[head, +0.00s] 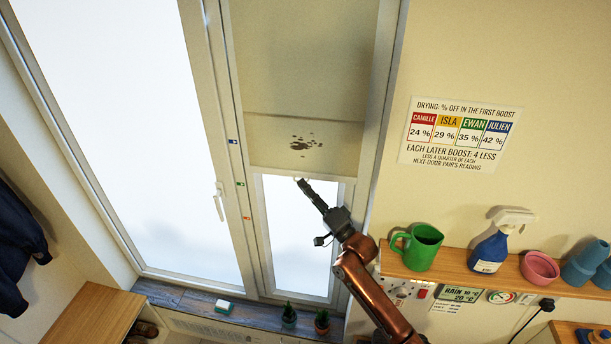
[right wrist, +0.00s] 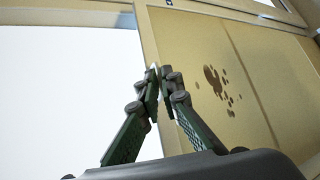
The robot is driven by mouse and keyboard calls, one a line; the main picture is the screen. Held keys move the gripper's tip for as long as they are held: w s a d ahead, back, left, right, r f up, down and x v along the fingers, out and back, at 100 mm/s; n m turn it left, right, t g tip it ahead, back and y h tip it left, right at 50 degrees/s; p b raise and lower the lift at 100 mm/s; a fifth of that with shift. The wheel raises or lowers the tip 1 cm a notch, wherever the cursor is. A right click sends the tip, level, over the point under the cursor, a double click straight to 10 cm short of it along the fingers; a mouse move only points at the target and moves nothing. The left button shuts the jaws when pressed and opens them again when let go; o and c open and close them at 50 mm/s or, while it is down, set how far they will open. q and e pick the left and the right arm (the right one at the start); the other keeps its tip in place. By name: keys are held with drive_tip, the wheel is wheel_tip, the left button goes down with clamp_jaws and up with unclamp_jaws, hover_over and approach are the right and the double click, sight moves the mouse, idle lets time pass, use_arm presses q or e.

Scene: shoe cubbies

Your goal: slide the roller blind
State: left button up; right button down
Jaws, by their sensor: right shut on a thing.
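The beige roller blind (head: 300,95) hangs over the upper part of the right-hand window pane. Dark brown spots mark its lower part. My left gripper is not in view.
Blue, green and orange marks run down the window frame left of the blind. Small potted plants (head: 289,317) stand on the sill below. A shelf (head: 455,272) to the right holds a green mug (head: 417,248) and a spray bottle (head: 497,240). A drying notice (head: 459,134) hangs above it.

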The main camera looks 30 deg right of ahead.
wheel_tip(320, 180, down, 27)
drive_tip(key=b, duration=1.4)
drive_tip(key=shift+f+b, duration=0.2)
drive_tip(key=shift+b, duration=0.2)
drive_tip(key=c, duration=2.2)
unclamp_jaws()
drive_tip(key=shift+w, duration=0.15)
drive_tip(key=shift+c, duration=0.2)
drive_tip(key=shift+o, duration=0.6)
drive_tip(key=v, duration=1.2)
drive_tip(key=shift+r, duration=0.1)
